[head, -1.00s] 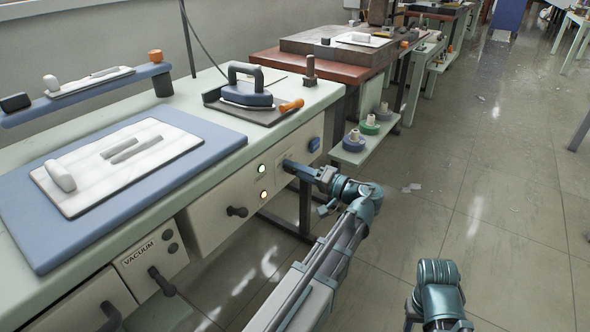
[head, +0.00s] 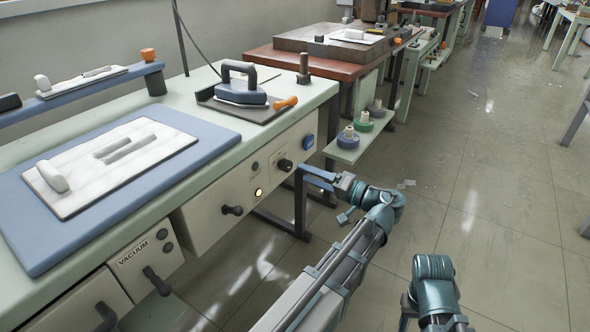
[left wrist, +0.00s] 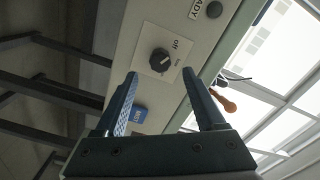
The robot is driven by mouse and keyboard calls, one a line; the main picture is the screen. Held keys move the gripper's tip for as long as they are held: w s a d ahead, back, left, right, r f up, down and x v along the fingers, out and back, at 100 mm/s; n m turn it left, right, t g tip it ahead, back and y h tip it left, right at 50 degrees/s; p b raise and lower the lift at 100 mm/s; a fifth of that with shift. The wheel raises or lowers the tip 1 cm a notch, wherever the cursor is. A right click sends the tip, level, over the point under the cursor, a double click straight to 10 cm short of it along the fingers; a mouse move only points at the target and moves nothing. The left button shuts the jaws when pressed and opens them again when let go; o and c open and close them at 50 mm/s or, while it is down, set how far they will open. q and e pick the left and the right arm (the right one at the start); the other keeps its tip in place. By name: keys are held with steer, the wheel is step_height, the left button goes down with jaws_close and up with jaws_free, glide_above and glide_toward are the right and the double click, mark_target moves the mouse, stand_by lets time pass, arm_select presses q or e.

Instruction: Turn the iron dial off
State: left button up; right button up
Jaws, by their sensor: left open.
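The iron dial (head: 284,165) is a round black knob on a pale plate on the bench's front panel. The iron (head: 240,92) stands on a dark rest on the bench top. My right arm shows at the bottom, but its gripper does not.
A dark lamp (head: 255,165) sits left of the dial, with a lit lamp (head: 259,192) below. A blue switch (head: 309,142) is right of the dial. A shelf of spools (head: 346,155) juts out beyond. The floor to the right is open.

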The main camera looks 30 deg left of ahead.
arm_select(q)
steer(key=d, duration=0.7)
steer(key=shift+s, duration=0.3)
steer(key=s+a+f+m+h, duration=0.1)
steer(key=s+f+h, duration=0.15)
steer(key=f, duration=0.35)
steer(key=s+a+f+m+g+h, duration=0.1)
steer(key=s+f+h, duration=0.1)
steer(key=f+h, duration=0.25)
steer(key=s+f+m+h, duration=0.1)
steer(key=s+f+h, duration=0.15)
steer(key=f, duration=0.35)
steer(key=s+d+f+m+h, duration=0.2)
steer(key=s+d+f+h, duration=0.1)
steer(key=d+f+h, duration=0.4)
steer(key=s+d+r+m+p, duration=0.2)
steer(key=s+d+r+p, duration=0.15)
steer(key=d, duration=0.25)
steer(key=s+d+r+m+p, duration=0.1)
steer(key=s+d+r+p, duration=0.15)
steer(key=d+r, duration=0.3)
step_height(320, 180, up, 37)
steer(key=p, duration=3.8)
steer(key=shift+w+d+g+p, duration=0.25)
steer(key=shift+d+g+p, duration=0.05)
steer(key=shift+g, duration=0.1)
